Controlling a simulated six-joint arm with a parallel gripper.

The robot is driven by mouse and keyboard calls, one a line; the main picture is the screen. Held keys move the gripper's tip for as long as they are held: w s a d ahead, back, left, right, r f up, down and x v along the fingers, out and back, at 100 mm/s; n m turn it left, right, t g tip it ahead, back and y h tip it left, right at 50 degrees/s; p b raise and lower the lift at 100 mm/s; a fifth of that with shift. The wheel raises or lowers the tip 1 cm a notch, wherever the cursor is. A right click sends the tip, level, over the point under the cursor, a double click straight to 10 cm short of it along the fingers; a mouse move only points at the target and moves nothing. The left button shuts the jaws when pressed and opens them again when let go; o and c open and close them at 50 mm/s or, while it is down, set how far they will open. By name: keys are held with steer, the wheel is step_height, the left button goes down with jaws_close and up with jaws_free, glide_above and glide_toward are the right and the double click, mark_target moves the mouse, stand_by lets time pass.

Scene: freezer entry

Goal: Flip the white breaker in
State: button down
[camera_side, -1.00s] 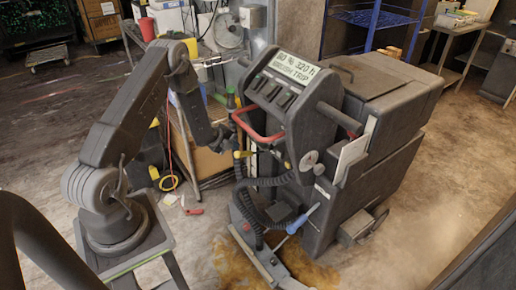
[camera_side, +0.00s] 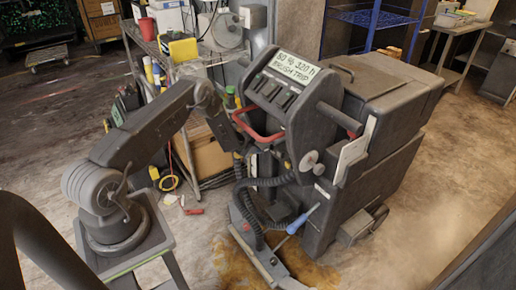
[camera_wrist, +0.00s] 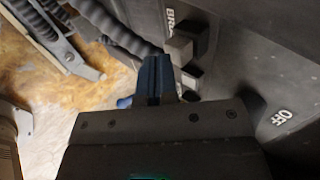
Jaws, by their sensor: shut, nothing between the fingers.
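My gripper (camera_wrist: 155,62) shows in the wrist view with its dark blue fingers closed together and nothing between them. Its tips are beside the dark panel of the floor machine (camera_wrist: 235,60). A black block-shaped switch (camera_wrist: 181,48) stands out from the panel just right of the tips, near lettering that starts "BR". In the side view my gripper (camera_side: 224,132) is at the machine's left side, by the red handle; the breaker cannot be made out there.
The machine's display (camera_side: 292,68) reads "60 % 320 h" and "BRUSH TRIP". A black coiled hose (camera_side: 270,182) and a blue-handled tool (camera_side: 300,220) are low on its front. A cluttered shelf cart (camera_side: 180,60) stands behind my arm.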

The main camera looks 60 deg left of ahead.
steer(key=shift+w, duration=0.4)
steer(key=shift+w+r, duration=0.1)
steer(key=shift+w, duration=0.8)
steer(key=s+f+v, duration=0.2)
steer(key=v, duration=1.1)
steer(key=shift+f, duration=0.15)
